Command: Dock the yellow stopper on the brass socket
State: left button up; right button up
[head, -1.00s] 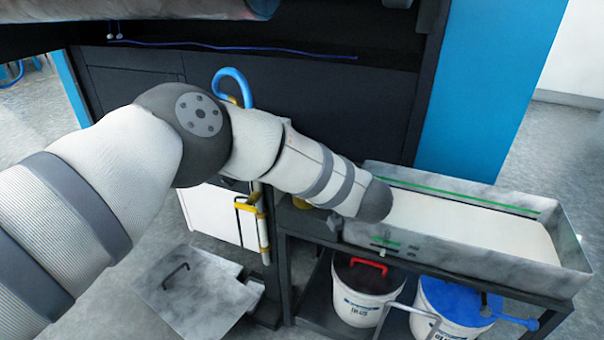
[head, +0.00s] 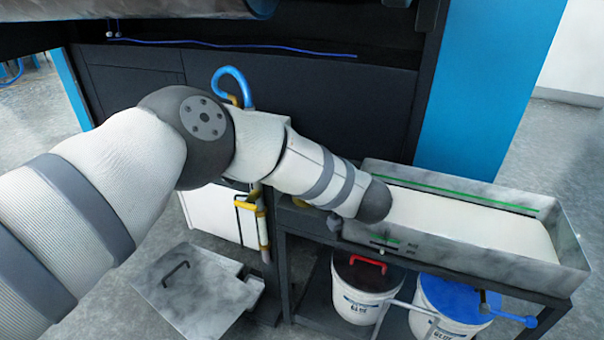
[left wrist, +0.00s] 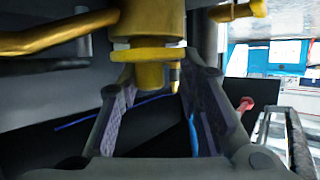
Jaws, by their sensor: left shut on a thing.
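In the left wrist view, the brass socket (left wrist: 150,20) is a gold-coloured fitting at the top middle, with a brass pipe running off to the left. The yellow stopper (left wrist: 148,55), a flanged disc with a short stem below, sits directly under it, roughly in line. I cannot tell whether they touch. The fingers of my left gripper (left wrist: 150,88) reach up on both sides of the stem and are shut on the stopper. In the head view my left arm hides the gripper, the stopper and the socket. My right gripper is in neither view.
A metal trough (head: 420,255) with a white interior stands right of my left arm. Below it are white buckets with a red handle (head: 368,263) and a blue lid (head: 460,300). A blue hook-shaped pipe (head: 232,78) rises behind the arm. A grey plate (head: 195,295) lies on the floor.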

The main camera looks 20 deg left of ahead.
pick_arm(q)
jog(key=shift+f, duration=0.35)
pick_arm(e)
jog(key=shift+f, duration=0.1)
pick_arm(q)
jog(key=o, duration=0.8)
jog(key=shift+o, duration=0.2)
jog(key=shift+s+d+r, duration=0.15)
jog(key=shift+d+r, duration=0.1)
jog(key=p+v, duration=0.7)
jog(key=v, duration=0.3)
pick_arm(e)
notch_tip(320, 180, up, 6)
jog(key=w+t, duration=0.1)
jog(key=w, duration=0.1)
pick_arm(q)
jog(key=shift+s+d, duration=0.1)
jog(key=shift+s, duration=0.05)
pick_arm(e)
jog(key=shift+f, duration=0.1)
